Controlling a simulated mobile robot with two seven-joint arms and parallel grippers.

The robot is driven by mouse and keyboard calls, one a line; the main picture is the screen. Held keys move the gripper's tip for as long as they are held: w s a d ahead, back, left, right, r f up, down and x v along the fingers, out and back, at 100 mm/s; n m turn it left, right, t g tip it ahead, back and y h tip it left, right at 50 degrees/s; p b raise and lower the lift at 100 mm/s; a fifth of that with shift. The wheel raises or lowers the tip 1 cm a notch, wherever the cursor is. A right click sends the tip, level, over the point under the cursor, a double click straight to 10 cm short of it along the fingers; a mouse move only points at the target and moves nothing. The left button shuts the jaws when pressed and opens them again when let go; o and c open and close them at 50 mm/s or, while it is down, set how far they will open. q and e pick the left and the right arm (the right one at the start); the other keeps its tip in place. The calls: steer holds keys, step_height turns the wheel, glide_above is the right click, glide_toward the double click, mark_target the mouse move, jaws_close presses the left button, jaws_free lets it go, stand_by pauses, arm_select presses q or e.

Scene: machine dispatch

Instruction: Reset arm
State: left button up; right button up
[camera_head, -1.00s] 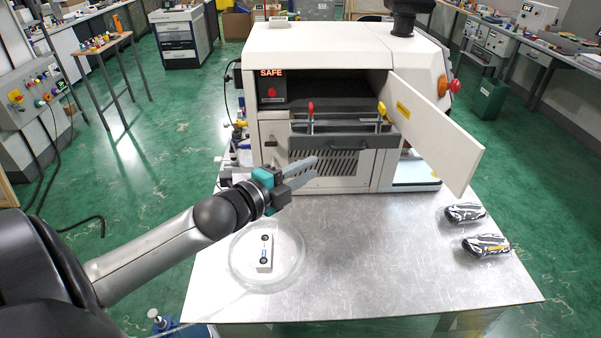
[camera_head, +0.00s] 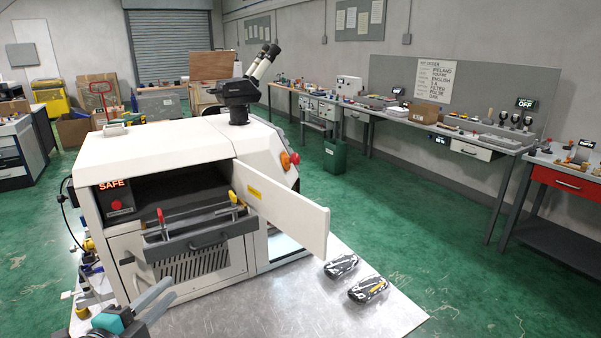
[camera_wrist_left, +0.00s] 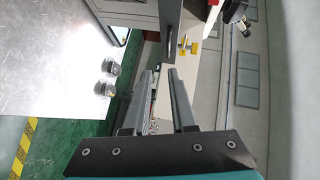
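My left gripper (camera_head: 150,304) shows at the bottom left of the head view, low in front of the machine. In the left wrist view its two grey fingers (camera_wrist_left: 160,80) stand apart with nothing between them, so it is open and empty. My right gripper is in neither view. The white machine (camera_head: 160,152) stands on the metal table with its door (camera_head: 285,208) swung open to the right. Its display (camera_head: 112,184) reads SAFE. A drawer front with a dark handle (camera_head: 208,239) sits below the opening.
Two black-and-white patterned items (camera_head: 341,265) (camera_head: 368,289) lie on the metal table (camera_head: 300,313) right of the machine. They also show in the left wrist view (camera_wrist_left: 110,67). A long workbench (camera_head: 440,125) lines the right wall. Green floor (camera_head: 420,235) lies open between.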

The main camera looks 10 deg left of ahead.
arm_select(q)
steer(key=s+d+f+n+g+y, duration=0.2)
steer(key=s+d+f+n+g, duration=0.4)
steer(key=s+f+n, duration=0.5)
steer(key=s+d+f+n+g, duration=0.4)
steer(key=s+d+g, duration=0.25)
steer(key=s, duration=0.45)
step_height(320, 180, down, 31)
steer(key=s+g+b, duration=0.1)
steer(key=s+b, duration=0.1)
steer(key=b, duration=0.7)
steer(key=s+a+f+b, duration=0.1)
steer(key=s+f+b, duration=0.3)
steer(key=s+f, duration=0.3)
steer(key=s+a+f+g+b, duration=0.1)
steer(key=s+f+b, duration=0.3)
steer(key=s+f, duration=0.4)
step_height(320, 180, down, 7)
steer(key=shift+r, duration=0.1)
steer(key=shift+a, duration=0.1)
